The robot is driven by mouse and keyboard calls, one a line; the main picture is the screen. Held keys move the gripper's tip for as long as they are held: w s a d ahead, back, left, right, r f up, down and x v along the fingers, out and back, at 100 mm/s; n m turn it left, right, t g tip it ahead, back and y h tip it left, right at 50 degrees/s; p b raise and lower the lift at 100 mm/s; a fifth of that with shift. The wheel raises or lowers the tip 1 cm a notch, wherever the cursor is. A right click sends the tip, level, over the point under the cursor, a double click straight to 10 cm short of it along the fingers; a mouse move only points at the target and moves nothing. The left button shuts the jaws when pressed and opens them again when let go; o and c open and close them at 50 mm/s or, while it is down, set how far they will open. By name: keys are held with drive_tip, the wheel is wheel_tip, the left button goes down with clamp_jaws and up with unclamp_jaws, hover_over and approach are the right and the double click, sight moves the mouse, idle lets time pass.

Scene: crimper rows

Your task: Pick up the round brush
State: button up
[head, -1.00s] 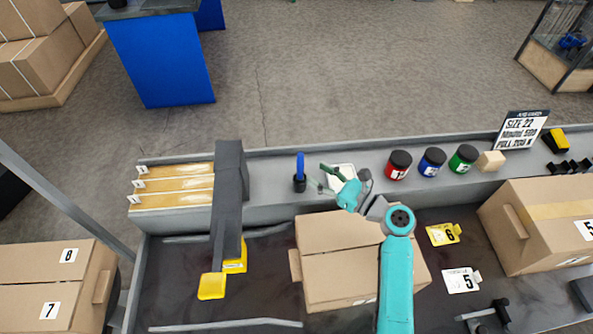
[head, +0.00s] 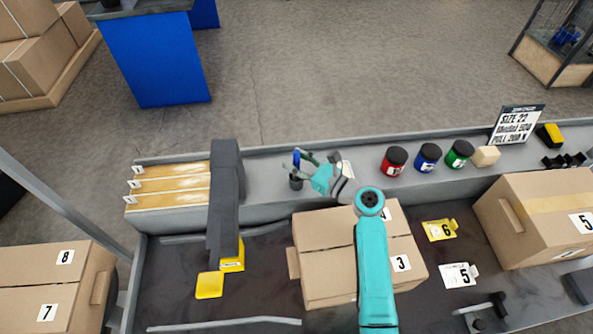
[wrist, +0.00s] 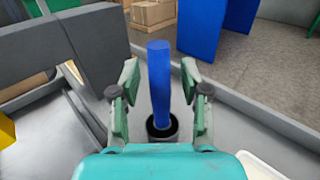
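The round brush (wrist: 160,85) shows in the wrist view as an upright blue handle standing in a dark round holder (wrist: 161,128). In the head view the blue handle (head: 296,157) is partly covered by my gripper, and its dark holder (head: 296,182) stands on the grey shelf. My gripper (wrist: 159,75) is open, with one green-tipped finger on each side of the handle and a gap showing on both sides. It also shows in the head view (head: 303,162) at the brush. The bristles are hidden in the holder.
A dark grey upright block (head: 226,185) stands to the left. Red (head: 394,160), blue (head: 428,157) and green (head: 460,154) jars stand on the shelf to the right. A cardboard box (head: 325,235) lies below my arm. The shelf between brush and grey block is clear.

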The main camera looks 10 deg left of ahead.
clamp_jaws()
wheel_tip(320, 180, up, 10)
drive_tip(key=shift+r, duration=0.1)
idle(0.5)
